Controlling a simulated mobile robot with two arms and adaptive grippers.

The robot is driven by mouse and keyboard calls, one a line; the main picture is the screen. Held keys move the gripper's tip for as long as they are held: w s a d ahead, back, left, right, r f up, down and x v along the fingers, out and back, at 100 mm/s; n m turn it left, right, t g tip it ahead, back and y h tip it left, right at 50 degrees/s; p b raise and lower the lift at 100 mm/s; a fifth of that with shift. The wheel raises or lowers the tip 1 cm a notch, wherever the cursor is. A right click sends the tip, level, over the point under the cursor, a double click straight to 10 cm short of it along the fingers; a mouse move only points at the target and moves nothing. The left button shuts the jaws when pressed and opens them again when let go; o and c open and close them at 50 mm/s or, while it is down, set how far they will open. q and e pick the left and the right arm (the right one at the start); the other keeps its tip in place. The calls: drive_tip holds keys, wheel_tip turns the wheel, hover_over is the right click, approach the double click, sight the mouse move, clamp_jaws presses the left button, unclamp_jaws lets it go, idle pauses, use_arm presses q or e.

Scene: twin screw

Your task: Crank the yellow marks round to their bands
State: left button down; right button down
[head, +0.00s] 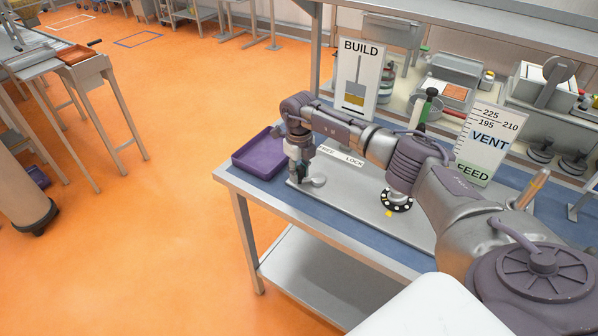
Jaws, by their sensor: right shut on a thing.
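My right gripper (300,178) points down at the left end of a grey plate (395,225) on the bench. It is shut on the lock lever, which it mostly hides. A grey round piece (318,181) shows beside the fingers, near a FREE/LOCK label (341,156). A black dial ring with white marks (397,203) lies under my forearm, partly hidden, with a yellow mark (388,213) at its front edge. A black-and-green upright handle (428,100) shows behind my arm. The BUILD sign (358,75) and the VENT/FEED scale board (487,140) stand behind. My left gripper is out of view.
A purple tray (259,158) sits at the bench's left corner, close to my right gripper. A copper-coloured handle (535,185) stands at the right. Shelves with equipment line the back. The orange floor (170,220) left of the bench is open.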

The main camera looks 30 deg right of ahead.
drive_tip(key=s+n+b, duration=0.1)
drive_tip(key=n, duration=0.1)
drive_tip(key=s+n+b, duration=0.1)
drive_tip(key=n, duration=0.1)
drive_tip(key=shift+s+a+f+n, duration=0.1)
drive_tip(key=shift+a+n, duration=0.1)
drive_tip(key=shift+n, duration=0.2)
drive_tip(key=shift+s+d+n+b, duration=0.1)
drive_tip(key=shift+s+n+b, duration=0.45)
drive_tip(key=shift+n, duration=0.5)
drive_tip(key=shift+s+n+b, duration=0.45)
drive_tip(key=shift+n+b, duration=0.15)
drive_tip(key=shift+n, duration=0.45)
drive_tip(key=c, duration=0.9)
unclamp_jaws()
drive_tip(key=shift+s, duration=0.1)
wheel_tip(320, 180, up, 12)
drive_tip(key=shift+r, duration=0.15)
